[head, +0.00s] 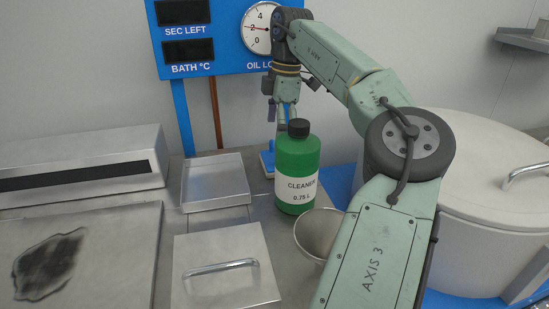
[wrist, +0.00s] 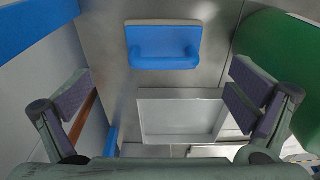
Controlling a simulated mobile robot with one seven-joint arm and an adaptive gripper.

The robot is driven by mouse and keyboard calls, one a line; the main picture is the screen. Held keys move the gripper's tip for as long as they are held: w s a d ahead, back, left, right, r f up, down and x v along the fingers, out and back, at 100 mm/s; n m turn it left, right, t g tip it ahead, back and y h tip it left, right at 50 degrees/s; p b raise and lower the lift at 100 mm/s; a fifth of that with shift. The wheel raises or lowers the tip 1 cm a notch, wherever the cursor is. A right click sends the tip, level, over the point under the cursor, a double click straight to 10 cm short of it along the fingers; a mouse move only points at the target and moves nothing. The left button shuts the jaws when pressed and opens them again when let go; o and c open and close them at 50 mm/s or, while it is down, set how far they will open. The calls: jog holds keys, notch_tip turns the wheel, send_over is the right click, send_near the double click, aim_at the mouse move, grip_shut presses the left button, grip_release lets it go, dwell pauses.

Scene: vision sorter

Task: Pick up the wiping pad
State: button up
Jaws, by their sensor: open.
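The wiping pad is a blue block with a raised blue handle, and in the wrist view the pad (wrist: 163,45) lies on the metal top, ahead of and between my fingers. In the head view the pad (head: 267,162) shows behind the green bottle, which hides part of it. My gripper (head: 283,112) hangs above the pad, pointing down, its lower part partly hidden by the bottle. In the wrist view my gripper (wrist: 165,98) has its fingers wide apart with nothing between them, clear of the pad.
A green cleaner bottle (head: 297,165) stands close to the right of the pad. A shallow metal tray (head: 213,182) is to its left. A metal cup (head: 318,232), a handled lid (head: 222,270) and a large white vat (head: 480,190) are nearer. A blue gauge board (head: 225,50) rises behind.

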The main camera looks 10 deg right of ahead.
jog(key=shift+s+a+f+p, duration=0.15)
jog(key=shift+f+p, duration=0.15)
jog(key=shift+f, duration=0.75)
jog(key=shift+a+f+p, duration=0.1)
jog(key=shift+f+p, duration=0.2)
jog(key=shift+f, duration=0.8)
jog(key=shift+s+a+f+p, duration=0.15)
jog(key=shift+f+p, duration=0.15)
jog(key=shift+f, duration=0.75)
jog(key=c, duration=1.2)
